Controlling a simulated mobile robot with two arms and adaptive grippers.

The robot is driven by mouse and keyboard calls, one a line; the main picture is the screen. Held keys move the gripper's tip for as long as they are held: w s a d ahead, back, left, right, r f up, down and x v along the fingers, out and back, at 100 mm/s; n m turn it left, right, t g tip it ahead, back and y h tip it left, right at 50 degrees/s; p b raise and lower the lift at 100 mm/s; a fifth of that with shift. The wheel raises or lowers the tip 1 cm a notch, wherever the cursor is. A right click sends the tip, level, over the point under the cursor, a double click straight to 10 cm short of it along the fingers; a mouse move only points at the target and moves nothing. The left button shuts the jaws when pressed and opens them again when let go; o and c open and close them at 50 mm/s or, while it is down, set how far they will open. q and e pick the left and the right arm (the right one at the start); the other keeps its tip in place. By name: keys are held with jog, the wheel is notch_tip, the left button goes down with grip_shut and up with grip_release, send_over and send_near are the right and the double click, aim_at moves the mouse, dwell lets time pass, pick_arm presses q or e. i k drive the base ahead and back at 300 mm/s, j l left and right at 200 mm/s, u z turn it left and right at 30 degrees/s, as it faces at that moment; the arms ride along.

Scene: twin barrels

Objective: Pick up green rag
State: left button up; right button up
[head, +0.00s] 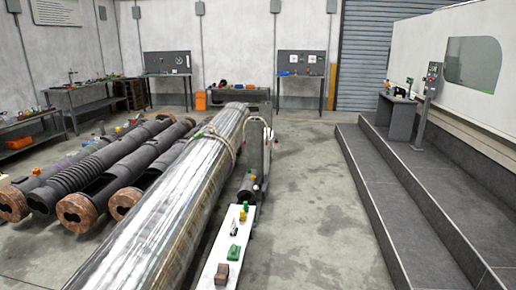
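A small green item (234,252), which looks like the folded green rag, lies on a narrow white bench (209,272) at the bottom middle of the head view. It sits between a brown block (221,274) nearer me and a small dark-and-white item (234,230) farther along. Another small green item (243,216) with a yellow one (245,206) is at the bench's far end. Neither of my grippers is in the head view.
A long shiny metal barrel (160,210) runs along the bench's left side. Dark barrels with copper-coloured ends (84,211) lie farther left. Grey steps (400,210) rise on the right. The concrete floor (310,220) between bench and steps is clear.

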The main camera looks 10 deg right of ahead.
aim_at(233, 253)
jog(key=u, duration=0.45)
jog(key=i+l+u, duration=0.2)
jog(key=u, duration=0.2)
jog(key=i+l+u, duration=0.15)
jog(key=l+u, duration=0.25)
jog(key=i+l+u, duration=0.1)
jog(key=l+u, duration=0.7)
